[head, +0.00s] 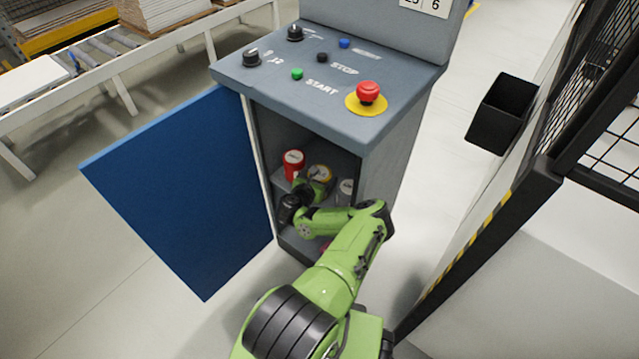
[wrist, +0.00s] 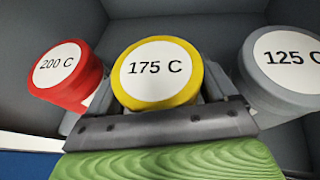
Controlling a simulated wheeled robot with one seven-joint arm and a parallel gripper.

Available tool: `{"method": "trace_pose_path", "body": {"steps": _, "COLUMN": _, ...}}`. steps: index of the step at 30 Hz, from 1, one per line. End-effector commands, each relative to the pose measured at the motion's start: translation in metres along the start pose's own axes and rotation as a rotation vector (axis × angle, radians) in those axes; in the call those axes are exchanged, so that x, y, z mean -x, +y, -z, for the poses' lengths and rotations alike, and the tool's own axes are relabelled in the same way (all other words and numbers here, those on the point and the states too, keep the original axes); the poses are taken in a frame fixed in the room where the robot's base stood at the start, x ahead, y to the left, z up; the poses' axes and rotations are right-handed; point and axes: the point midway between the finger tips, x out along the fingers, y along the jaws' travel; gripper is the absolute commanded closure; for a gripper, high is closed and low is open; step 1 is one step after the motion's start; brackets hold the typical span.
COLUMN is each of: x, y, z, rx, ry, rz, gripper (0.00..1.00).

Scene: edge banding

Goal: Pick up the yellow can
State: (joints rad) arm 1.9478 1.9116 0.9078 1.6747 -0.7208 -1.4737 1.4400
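The yellow can (wrist: 165,75), with a white top marked 175 C, stands upright in the middle of the wrist view. In the head view its top (head: 320,173) shows inside the open cabinet, partly hidden by my arm. My gripper (wrist: 160,104) is at the can, with dark finger parts close on its left and right sides. The lower part of the can is hidden behind the gripper body. I cannot tell whether the fingers press on it. In the head view my gripper (head: 313,187) is mostly hidden in the cabinet.
A red can (wrist: 68,75) marked 200 C stands left of the yellow can, and a grey can (wrist: 280,72) marked 125 C stands right. The cabinet (head: 400,140) has close side walls. Its blue door (head: 185,195) stands open at left.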

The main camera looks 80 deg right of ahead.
Motion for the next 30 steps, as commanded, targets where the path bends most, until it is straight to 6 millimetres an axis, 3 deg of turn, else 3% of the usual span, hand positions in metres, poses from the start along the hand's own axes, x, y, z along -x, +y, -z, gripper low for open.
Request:
{"method": "trace_pose_path", "body": {"steps": 1, "x": 0.000, "y": 0.000, "z": 0.000, "rx": 0.000, "ry": 0.000, "rz": 0.000, "gripper": 0.40}}
{"method": "trace_pose_path", "body": {"steps": 6, "x": 0.000, "y": 0.000, "z": 0.000, "rx": 0.000, "ry": 0.000, "rz": 0.000, "gripper": 0.64}}
{"method": "trace_pose_path", "body": {"steps": 17, "x": 0.002, "y": 0.000, "z": -0.004, "rx": -0.002, "ry": -0.001, "rz": 0.000, "gripper": 0.64}}
{"method": "trace_pose_path", "body": {"steps": 27, "x": 0.032, "y": 0.000, "z": -0.077, "rx": -0.004, "ry": -0.002, "rz": -0.001, "gripper": 0.64}}
{"method": "trace_pose_path", "body": {"steps": 30, "x": 0.037, "y": 0.001, "z": -0.090, "rx": -0.002, "ry": -0.002, "rz": -0.002, "gripper": 0.64}}
